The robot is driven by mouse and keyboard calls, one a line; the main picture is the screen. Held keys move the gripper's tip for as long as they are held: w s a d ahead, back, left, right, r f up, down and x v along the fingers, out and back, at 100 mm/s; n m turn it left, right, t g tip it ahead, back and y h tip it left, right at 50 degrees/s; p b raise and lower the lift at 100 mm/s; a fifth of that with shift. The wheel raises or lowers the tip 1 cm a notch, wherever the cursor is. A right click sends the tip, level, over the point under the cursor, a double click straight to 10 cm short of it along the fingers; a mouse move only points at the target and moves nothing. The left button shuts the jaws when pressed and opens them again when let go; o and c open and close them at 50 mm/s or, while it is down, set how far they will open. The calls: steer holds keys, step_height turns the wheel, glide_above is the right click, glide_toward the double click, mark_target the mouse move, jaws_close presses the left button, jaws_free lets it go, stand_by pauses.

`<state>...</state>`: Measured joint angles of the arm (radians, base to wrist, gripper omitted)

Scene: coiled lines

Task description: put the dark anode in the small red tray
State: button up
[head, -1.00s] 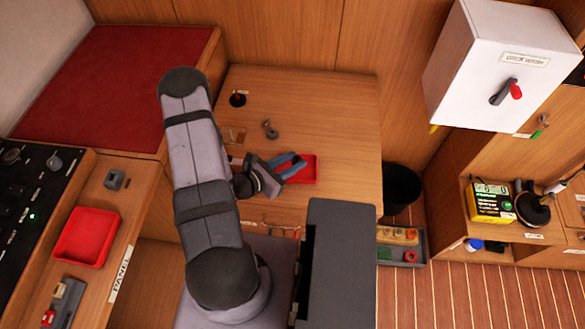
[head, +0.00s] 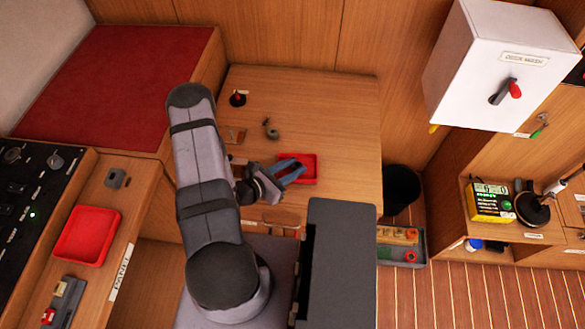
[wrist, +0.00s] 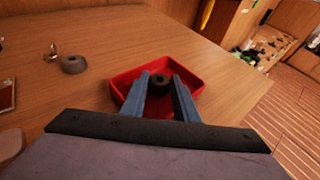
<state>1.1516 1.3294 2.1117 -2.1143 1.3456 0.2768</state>
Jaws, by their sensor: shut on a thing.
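The dark anode (wrist: 159,87), a short dark cylinder with a hole, sits between my gripper's fingertips in the wrist view. My gripper (wrist: 161,82) is shut on it. The fingers reach over the small red tray (wrist: 195,67), and the anode appears within its rim; whether it touches the tray floor I cannot tell. In the head view the small red tray (head: 311,174) lies on the wooden table, with my gripper (head: 292,169) over its left part. The anode is not clear there.
A lighter grey ring-like piece (wrist: 74,64) lies on the table left of the tray; it also shows in the head view (head: 271,131). A dark piece with a red top (head: 238,98) stands farther back. Another red tray (head: 87,236) sits on the left panel. A black bin (head: 401,188) stands right of the table.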

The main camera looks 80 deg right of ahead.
steer(key=shift+w+a+f, duration=0.1)
steer(key=shift+a+f, duration=0.2)
steer(key=shift+f, duration=0.6)
steer(key=o, duration=1.1)
steer(key=shift+y, duration=0.3)
steer(key=shift+r+p, duration=0.4)
steer(key=shift+r, duration=0.15)
steer(key=shift+w+a, duration=0.1)
steer(key=shift+a, duration=0.1)
steer(key=b+v, duration=0.1)
steer(key=v, duration=0.8)
steer(key=shift+w+d+r, duration=0.15)
steer(key=shift+r, duration=0.05)
steer(key=shift+b+v, duration=0.35)
steer(key=shift+v, duration=0.75)
steer(key=shift+r, duration=0.1)
